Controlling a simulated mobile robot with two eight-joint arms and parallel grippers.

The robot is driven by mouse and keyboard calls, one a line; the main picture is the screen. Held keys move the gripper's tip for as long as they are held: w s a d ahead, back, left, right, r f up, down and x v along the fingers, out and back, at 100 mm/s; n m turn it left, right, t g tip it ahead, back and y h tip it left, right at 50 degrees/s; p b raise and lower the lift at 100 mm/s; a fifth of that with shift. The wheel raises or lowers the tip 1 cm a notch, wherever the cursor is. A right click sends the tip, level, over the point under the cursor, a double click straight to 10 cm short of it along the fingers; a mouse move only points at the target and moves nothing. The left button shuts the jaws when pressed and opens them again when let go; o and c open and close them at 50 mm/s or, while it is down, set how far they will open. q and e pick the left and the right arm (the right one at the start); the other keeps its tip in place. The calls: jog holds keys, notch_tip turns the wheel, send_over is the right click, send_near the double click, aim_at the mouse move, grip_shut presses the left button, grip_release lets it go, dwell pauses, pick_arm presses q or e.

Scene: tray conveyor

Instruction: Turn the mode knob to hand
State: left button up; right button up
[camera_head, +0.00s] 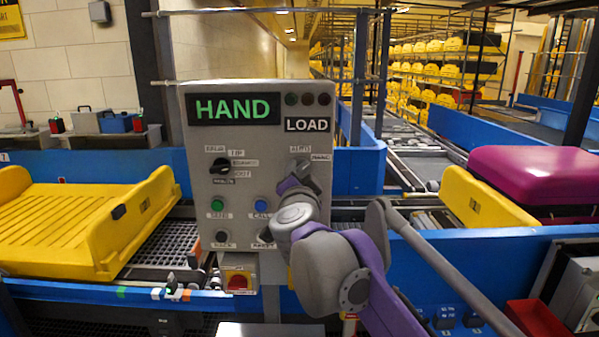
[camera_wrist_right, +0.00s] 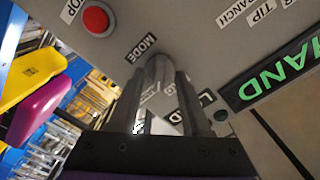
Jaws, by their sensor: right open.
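A grey control panel (camera_head: 240,135) stands upright in the head view, with a lit display (camera_head: 235,108) reading HAND in green. My right gripper (camera_head: 299,172) is at the panel's upper right, in front of the mode knob position, and its fingers hide most of what is there. In the right wrist view the open fingers (camera_wrist_right: 160,105) reach to the panel beside the MODE label (camera_wrist_right: 141,48). A grey knob-like shape shows between the fingertips, but I cannot tell its pointer direction or whether the fingers touch it. My left gripper is not in view.
A black knob (camera_head: 219,166) and green (camera_head: 217,205) and blue (camera_head: 261,204) buttons are on the panel. A red stop button (camera_wrist_right: 95,19) shows in the right wrist view.

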jog(key=shift+w, duration=0.4)
jog(key=shift+c, duration=0.3)
grip_shut()
